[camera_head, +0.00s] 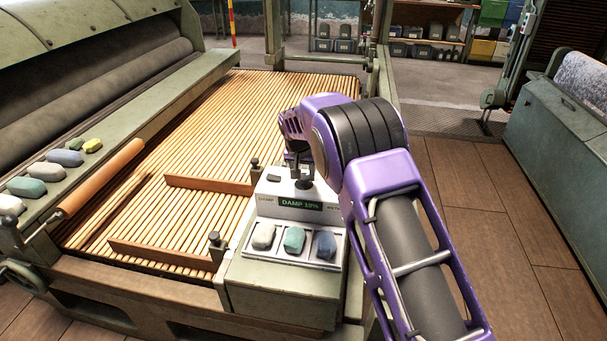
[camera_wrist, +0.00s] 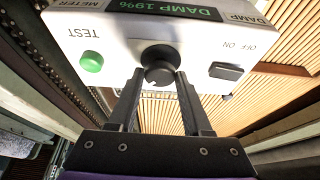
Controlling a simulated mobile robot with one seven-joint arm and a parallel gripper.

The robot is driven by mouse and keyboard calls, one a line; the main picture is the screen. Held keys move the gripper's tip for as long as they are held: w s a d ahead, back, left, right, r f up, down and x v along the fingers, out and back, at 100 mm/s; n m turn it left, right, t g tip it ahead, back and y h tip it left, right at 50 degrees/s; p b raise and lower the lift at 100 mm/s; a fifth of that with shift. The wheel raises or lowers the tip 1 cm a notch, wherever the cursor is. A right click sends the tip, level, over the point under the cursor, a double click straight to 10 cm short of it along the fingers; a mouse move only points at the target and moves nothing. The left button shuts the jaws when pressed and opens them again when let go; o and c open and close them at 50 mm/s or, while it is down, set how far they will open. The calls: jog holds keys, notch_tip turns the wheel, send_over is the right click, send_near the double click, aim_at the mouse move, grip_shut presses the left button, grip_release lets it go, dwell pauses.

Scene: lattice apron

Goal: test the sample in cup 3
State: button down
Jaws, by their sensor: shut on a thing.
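A pale damp meter (camera_head: 265,205) stands on a green housing; its green display (camera_head: 300,204) seems to read DAMP 19%. In the tray (camera_head: 290,263) in front lie a white lump (camera_head: 263,236), a teal lump (camera_head: 294,241) and a blue-grey lump (camera_head: 326,245), left to right. No cup numbers are legible. My gripper (camera_head: 303,178) reaches down to the meter top. In the wrist view, my gripper (camera_wrist: 161,78) is shut on a black round knob (camera_wrist: 158,58). A green TEST button (camera_wrist: 91,62) is left of the knob; a black ON/OFF switch (camera_wrist: 226,71) is right.
The slatted lattice apron (camera_head: 230,110) lies behind and left of the meter, with two wooden bars (camera_head: 160,254) on it. Several coloured lumps (camera_head: 65,158) sit on the left ledge beside an orange-brown roller (camera_head: 103,175). Plank floor (camera_head: 470,190) is open on the right.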

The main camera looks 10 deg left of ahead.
jog(key=shift+c, duration=1.8)
grip_release()
jog(key=p+v, duration=0.1)
jog(key=v, duration=1.6)
jog(key=shift+r+p, duration=0.25)
jog(key=shift+p, duration=0.15)
jog(key=shift+r, duration=0.1)
